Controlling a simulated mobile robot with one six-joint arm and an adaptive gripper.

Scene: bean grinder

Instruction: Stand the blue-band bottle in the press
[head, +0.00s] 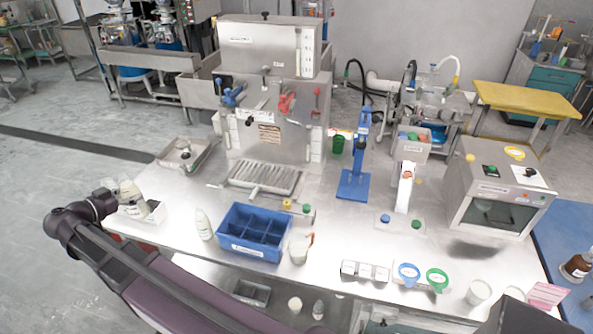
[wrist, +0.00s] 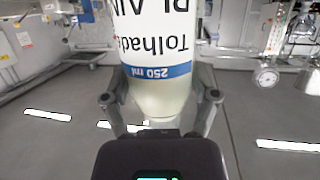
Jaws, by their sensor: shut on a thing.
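My gripper (wrist: 160,104) is shut on the blue-band bottle (wrist: 158,88), one finger on each side. The bottle is pale, with a white label and a blue band reading 250 ml. Its lettering appears upside down in the wrist view, and its far end is cut off by the top edge. In the head view my arm reaches to the left end of the table. My dark wrist there is beside pale bottles (head: 130,190); I cannot tell which one is held. A blue upright stand with a flat base, apparently the press (head: 354,186), stands mid-table, well right of my wrist.
A loose bottle (head: 203,226) stands left of the blue divided crate (head: 263,256). A measuring jug (head: 299,249) and a white stand (head: 405,187) are nearby. The steel machine (head: 268,110) fills the back.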

